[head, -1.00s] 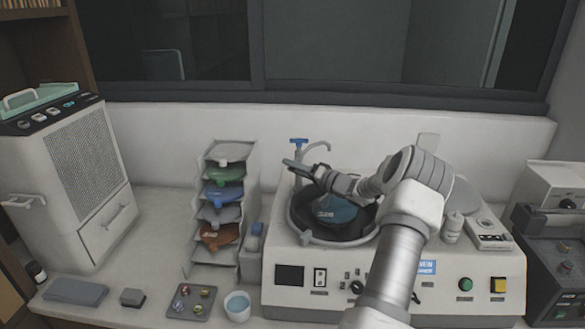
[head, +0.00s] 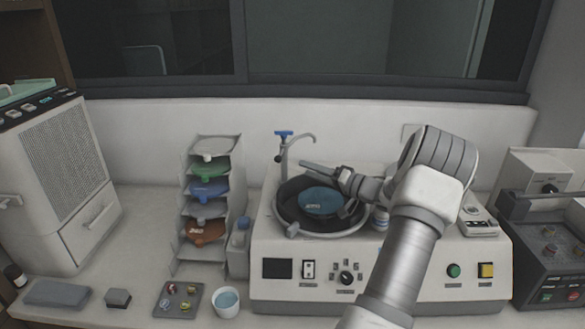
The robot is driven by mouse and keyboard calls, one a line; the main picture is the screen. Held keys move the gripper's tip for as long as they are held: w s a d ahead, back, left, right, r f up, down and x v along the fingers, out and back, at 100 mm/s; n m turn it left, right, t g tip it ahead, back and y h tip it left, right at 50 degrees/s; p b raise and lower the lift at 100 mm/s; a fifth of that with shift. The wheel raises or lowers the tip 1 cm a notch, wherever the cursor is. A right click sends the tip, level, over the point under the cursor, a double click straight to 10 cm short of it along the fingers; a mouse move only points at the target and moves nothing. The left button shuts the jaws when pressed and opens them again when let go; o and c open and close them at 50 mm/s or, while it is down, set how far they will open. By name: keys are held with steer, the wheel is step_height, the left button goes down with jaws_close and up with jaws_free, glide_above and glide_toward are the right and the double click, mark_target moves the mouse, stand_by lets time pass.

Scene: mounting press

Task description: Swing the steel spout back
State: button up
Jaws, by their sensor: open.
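The steel spout (head: 284,147) stands upright at the back left of the polishing machine. It has a blue handle on top, and its thin curved arm reaches right, with its end above the back of the bowl. My gripper (head: 322,172) is open and empty. It comes in from the right over the back of the bowl, with its fingers pointing left toward the spout post. In the picture its fingertips are just right of the post and below the curved arm. I see a gap to the post, but cannot judge the depth.
The dark round bowl (head: 290,212) holds a blue disc (head: 320,201) under my gripper. A small bottle (head: 380,218) stands right of it. A rack of coloured discs (head: 210,188) is at left. A window wall is behind the bench.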

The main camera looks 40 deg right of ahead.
steer(key=s, duration=0.3)
steer(key=s+d, duration=0.1)
steer(key=s, duration=0.1)
steer(key=shift+s+b, duration=0.3)
steer(key=shift+s, duration=0.05)
